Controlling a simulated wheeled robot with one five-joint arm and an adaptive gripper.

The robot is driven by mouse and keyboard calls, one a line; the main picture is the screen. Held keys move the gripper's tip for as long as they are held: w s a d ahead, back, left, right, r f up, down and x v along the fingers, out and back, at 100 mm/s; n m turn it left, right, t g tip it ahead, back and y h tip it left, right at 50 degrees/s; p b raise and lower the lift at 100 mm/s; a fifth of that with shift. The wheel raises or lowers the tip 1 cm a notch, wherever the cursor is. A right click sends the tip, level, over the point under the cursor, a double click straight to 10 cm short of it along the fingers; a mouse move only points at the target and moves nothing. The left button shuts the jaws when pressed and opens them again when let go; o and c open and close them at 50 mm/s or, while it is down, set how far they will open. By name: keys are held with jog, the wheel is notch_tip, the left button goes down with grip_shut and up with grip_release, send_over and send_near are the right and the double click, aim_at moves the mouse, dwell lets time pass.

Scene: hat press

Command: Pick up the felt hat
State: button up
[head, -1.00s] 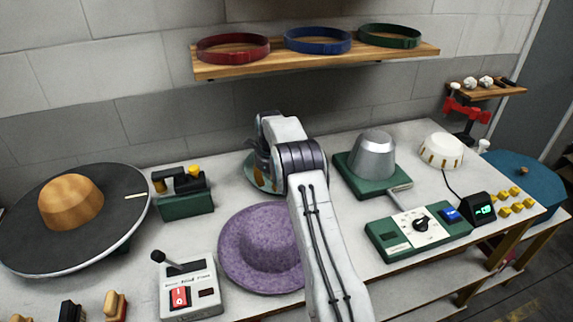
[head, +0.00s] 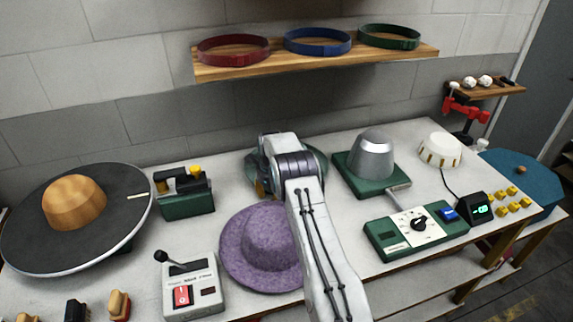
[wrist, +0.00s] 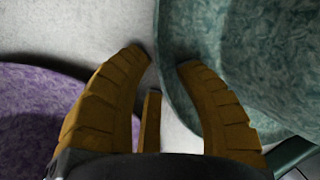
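Two felt hats are in view. A purple felt hat (head: 262,240) lies brim-down on the table, its right side behind my arm; its brim also shows in the wrist view (wrist: 40,115). A green-teal felt hat (head: 315,160) lies behind it, mostly hidden by my arm. In the wrist view the green-teal hat (wrist: 275,50) fills the upper right. My gripper (wrist: 164,60) is open and empty. Whether either finger touches a hat is unclear.
A metal hat block on a green base (head: 370,155) and a dial control box (head: 415,230) stand right of my arm. A lever box (head: 190,285) stands front left, a round black plate with a wooden crown (head: 110,225) far left. A shelf (head: 320,65) hangs above.

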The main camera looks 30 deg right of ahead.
grip_shut()
jog(key=shift+r, duration=0.1)
notch_tip(320, 180, up, 10)
jog(key=b, duration=0.1)
jog(key=shift+b, duration=0.3)
dwell(0.5)
jog(key=shift+c, duration=1.6)
grip_release()
grip_shut()
